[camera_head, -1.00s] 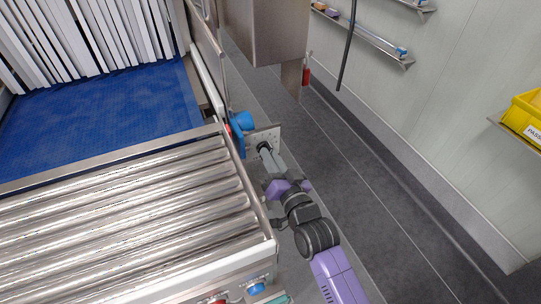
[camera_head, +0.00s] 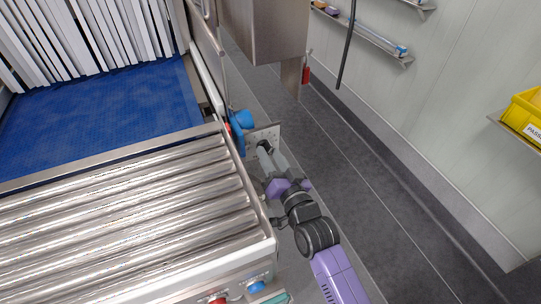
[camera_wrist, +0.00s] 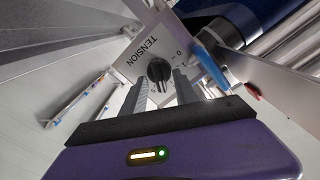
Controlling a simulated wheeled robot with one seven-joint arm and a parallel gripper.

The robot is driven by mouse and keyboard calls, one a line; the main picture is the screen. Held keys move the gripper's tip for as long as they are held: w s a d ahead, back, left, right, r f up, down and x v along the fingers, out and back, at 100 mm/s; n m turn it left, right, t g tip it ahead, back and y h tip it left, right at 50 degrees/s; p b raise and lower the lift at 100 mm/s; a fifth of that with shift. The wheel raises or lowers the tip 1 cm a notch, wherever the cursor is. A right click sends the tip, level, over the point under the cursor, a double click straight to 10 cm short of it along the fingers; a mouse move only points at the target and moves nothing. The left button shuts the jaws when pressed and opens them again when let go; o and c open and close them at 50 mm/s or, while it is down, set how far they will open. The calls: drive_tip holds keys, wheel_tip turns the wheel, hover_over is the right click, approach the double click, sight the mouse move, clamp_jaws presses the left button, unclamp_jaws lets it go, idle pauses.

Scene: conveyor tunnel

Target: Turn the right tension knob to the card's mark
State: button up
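The tension knob (camera_wrist: 159,70) is a dark round knob with a pointer ridge on a pale plate (camera_wrist: 138,62) printed "TENSION", with a "0" by a small scale. The plate also shows in the head view (camera_head: 270,134) at the conveyor's right side. My gripper (camera_wrist: 158,88) is open, its two grey fingers apart on either side of the line to the knob. The fingertips are close to the knob; contact is not clear. In the head view my gripper (camera_head: 268,150) partly hides the knob. I cannot make out the card or its mark.
A blue part (camera_head: 242,120) projects beside the plate and shows as a blue lever (camera_wrist: 212,66) right of the knob. Metal rollers (camera_head: 120,220) and a blue belt (camera_head: 100,115) lie left. Open floor (camera_head: 370,160) lies right, before a wall with shelves and a yellow bin (camera_head: 522,112).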

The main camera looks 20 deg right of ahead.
drive_tip(key=s+b, duration=0.1)
drive_tip(key=s, duration=0.6)
drive_tip(key=shift+s, duration=0.35)
idle(1.6)
